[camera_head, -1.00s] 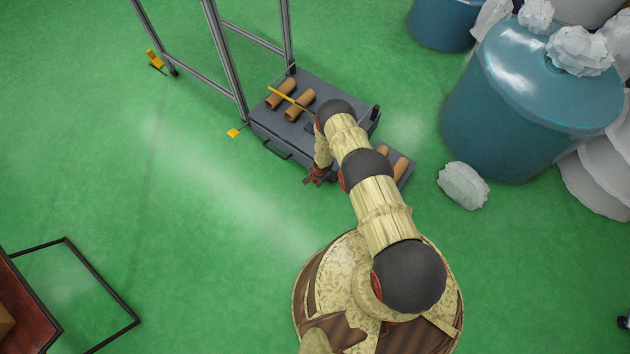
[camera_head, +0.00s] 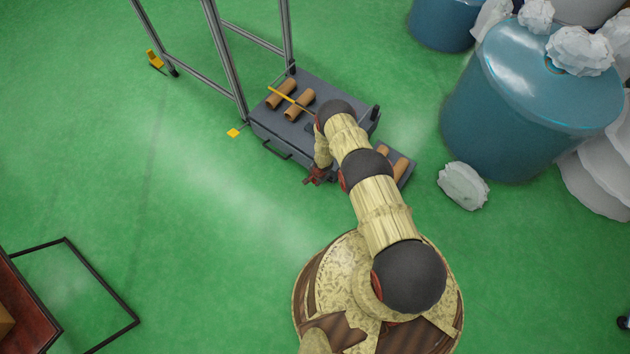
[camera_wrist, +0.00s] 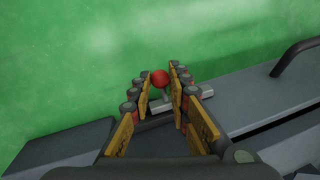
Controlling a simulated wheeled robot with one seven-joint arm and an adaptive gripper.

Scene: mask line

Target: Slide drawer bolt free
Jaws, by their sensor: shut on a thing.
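My gripper (camera_head: 316,177) is at the front side of the grey cabinet (camera_head: 258,117), near its right end. In the wrist view my gripper (camera_wrist: 158,74) has its two fingers closed around the red ball knob (camera_wrist: 160,78) of the bolt. A short stem runs from the knob to a light metal bolt piece (camera_wrist: 207,89) at the cabinet's edge. The fingers hide part of the bolt. In the head view the knob cannot be made out. The drawer's dark handle (camera_head: 277,152) is left of my gripper; it also shows in the wrist view (camera_wrist: 292,55).
Brown cylinders (camera_head: 281,94) and a yellow rod (camera_head: 283,98) lie on the cabinet top. A metal frame (camera_head: 224,62) stands at the upper left. A blue barrel (camera_head: 505,120) and a white crumpled lump (camera_head: 463,186) are at the right. Green floor before the drawer is clear.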

